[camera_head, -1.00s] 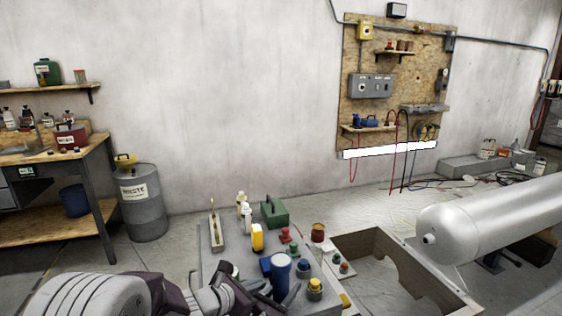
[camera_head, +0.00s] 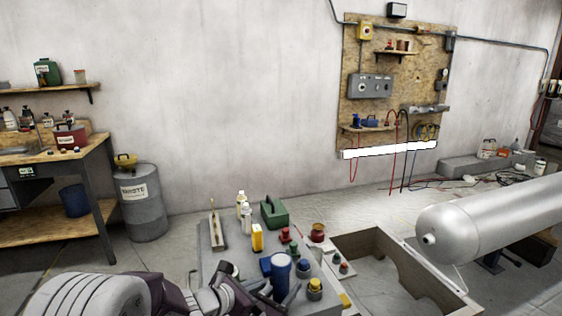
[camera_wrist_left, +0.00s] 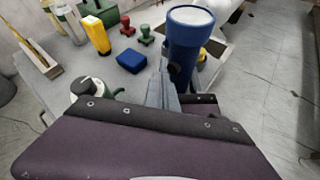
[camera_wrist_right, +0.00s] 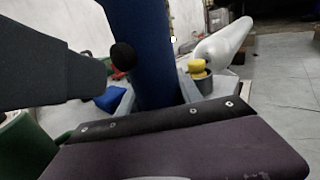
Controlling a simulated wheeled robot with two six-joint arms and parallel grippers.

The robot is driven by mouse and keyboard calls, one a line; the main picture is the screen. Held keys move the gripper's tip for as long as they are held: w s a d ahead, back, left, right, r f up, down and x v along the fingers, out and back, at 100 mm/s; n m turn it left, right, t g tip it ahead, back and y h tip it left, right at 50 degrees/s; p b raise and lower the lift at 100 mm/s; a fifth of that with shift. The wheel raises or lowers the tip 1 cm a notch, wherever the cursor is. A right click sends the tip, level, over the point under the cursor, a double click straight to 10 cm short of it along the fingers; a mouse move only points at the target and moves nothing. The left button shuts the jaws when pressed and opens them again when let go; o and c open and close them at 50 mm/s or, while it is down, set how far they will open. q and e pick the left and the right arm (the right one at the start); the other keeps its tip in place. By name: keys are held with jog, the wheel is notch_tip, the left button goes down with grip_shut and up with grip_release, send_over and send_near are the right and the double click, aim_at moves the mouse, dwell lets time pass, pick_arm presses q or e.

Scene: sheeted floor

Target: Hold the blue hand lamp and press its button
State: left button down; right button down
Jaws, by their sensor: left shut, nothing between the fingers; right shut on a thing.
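The blue hand lamp (camera_head: 281,272) stands upright at the front of the grey table, its round pale-topped head up. It also shows large in the left wrist view (camera_wrist_left: 187,45). My right gripper (camera_wrist_right: 155,100) is shut on the lamp's blue body (camera_wrist_right: 146,45), with a finger on each side. A round black knob (camera_wrist_right: 122,55), which looks like the button, sticks out from the lamp's left side. My left gripper (camera_wrist_left: 162,85) is shut and empty close beside the lamp. Its dark fingers (camera_wrist_right: 60,72) point at the knob; whether they touch it I cannot tell.
On the table are a blue block (camera_wrist_left: 132,60), a yellow item (camera_head: 257,237), a green case (camera_head: 274,212), white bottles (camera_head: 246,218) and several coloured knobs. A yellow-topped round piece (camera_head: 315,286) is close right of the lamp. An open wooden box (camera_head: 372,240) adjoins the table.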

dwell(0.6)
pick_arm(q)
jog(key=shift+w+d, duration=0.1)
jog(key=shift+d, duration=0.4)
jog(key=shift+w+d+r, duration=0.1)
jog(key=shift+w+d, duration=0.05)
jog(key=shift+d, duration=0.5)
dwell(0.4)
jog(key=shift+a, duration=0.15)
jog(key=s+a, duration=0.2)
jog(key=a, duration=0.5)
dwell(0.7)
jog(key=shift+s, duration=0.1)
dwell(1.9)
jog(key=a, duration=0.2)
jog(key=s+a, duration=0.1)
jog(key=shift+s+a, duration=0.1)
jog(key=shift+a, duration=0.3)
